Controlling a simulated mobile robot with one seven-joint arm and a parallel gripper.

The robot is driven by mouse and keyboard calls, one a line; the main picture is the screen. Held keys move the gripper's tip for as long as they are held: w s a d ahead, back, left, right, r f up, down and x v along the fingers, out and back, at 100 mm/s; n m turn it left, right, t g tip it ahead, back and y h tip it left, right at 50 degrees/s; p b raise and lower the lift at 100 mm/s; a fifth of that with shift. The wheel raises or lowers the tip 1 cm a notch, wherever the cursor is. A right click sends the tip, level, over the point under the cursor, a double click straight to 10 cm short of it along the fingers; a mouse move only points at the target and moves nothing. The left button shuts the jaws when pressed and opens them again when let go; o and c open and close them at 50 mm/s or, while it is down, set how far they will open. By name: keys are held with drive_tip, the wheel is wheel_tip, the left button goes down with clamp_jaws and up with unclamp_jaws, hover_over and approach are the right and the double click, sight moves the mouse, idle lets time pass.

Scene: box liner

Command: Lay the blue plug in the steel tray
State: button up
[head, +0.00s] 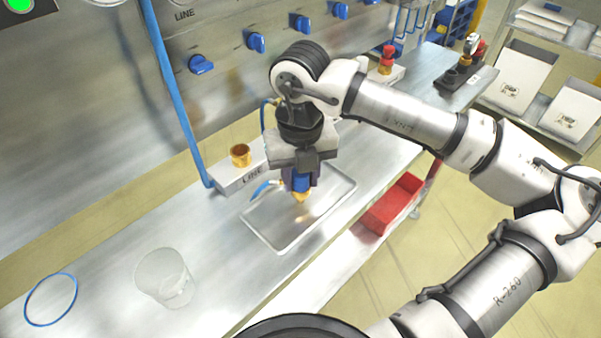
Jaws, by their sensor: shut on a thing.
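My gripper (300,178) points down over the steel tray (277,226) and is shut on the blue plug (301,184). The plug's blue body shows between the fingers, with a brass-coloured tip below it. The plug hangs roughly upright above the tray's back-middle part. I cannot tell whether its tip touches the tray floor. The tray is shallow and rectangular, and it lies on the steel bench. The gripper and wrist hide part of the tray's back edge. A short blue hose end shows just left of the fingers.
A LINE block (232,182) with a brass fitting (240,155) stands behind and left of the tray. A clear cup (165,279) and a blue ring (51,299) are on the bench at left. A red bin (392,204) sits right, beyond the bench's front edge. Blue valve knobs line the back panel.

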drive_tip(key=shift+f+b, duration=0.2)
drive_tip(key=shift+b, duration=0.15)
drive_tip(key=o, duration=1)
drive_tip(key=shift+r, duration=0.1)
drive_tip(key=shift+r, duration=0.1)
drive_tip(key=shift+r+p, duration=0.2)
drive_tip(key=shift+p, duration=0.25)
wheel_tip(320, 180, up, 12)
drive_tip(key=b, duration=0.1)
drive_tip(key=shift+f, duration=0.15)
